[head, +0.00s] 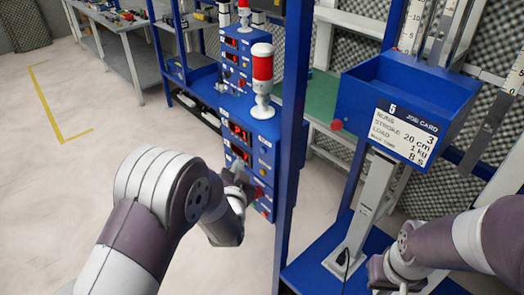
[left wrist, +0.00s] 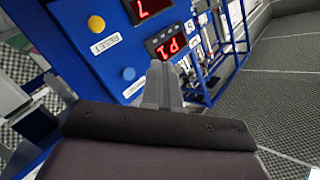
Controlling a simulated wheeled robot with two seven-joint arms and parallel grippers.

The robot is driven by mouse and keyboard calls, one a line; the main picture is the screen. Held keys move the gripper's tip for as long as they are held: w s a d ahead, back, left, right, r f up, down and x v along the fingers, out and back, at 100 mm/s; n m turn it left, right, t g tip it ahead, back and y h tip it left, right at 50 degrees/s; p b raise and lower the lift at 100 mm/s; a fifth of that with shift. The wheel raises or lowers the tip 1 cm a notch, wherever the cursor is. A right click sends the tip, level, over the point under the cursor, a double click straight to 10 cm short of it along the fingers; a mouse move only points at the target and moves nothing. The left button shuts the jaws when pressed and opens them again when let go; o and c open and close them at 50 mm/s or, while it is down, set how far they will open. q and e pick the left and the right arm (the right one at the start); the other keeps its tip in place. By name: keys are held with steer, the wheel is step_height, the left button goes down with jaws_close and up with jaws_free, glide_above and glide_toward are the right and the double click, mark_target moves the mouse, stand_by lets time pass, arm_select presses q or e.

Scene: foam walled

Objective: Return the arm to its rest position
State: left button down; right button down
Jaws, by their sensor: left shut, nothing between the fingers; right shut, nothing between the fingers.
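My left arm reaches in from the lower left of the head view. My left gripper (head: 236,172) is in front of the lower blue control box (head: 262,190), at its lower left part. In the left wrist view its fingers (left wrist: 163,82) are together with nothing between them, close to the panel (left wrist: 110,50); I cannot tell whether they touch it. My right arm (head: 450,245) comes in from the right, low in the head view. Its wrist is at the bottom edge, and the right gripper's fingers do not show.
A red signal lamp (head: 262,75) stands on the box. A blue post (head: 292,110) rises to the right of it. A blue bin (head: 395,95) with a job card (head: 405,133) is above my right arm. A workbench (head: 125,25) stands at the back left; the floor (head: 90,170) at left is clear.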

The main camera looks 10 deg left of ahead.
stand_by(0.4)
arm_select(q)
steer(key=s+d+f+n+g+h, duration=0.2)
steer(key=s+f+g, duration=0.5)
steer(key=f, duration=0.2)
steer(key=s+a+r+n+g, duration=0.1)
steer(key=s+g, duration=0.3)
steer(key=s, duration=0.4)
steer(key=s+a+r+n+g, duration=0.2)
steer(key=s+r+g, duration=0.1)
steer(key=s, duration=0.5)
steer(key=shift+s+a+r+n+g, duration=0.3)
steer(key=shift+s+a+g, duration=0.1)
steer(key=shift+s, duration=0.1)
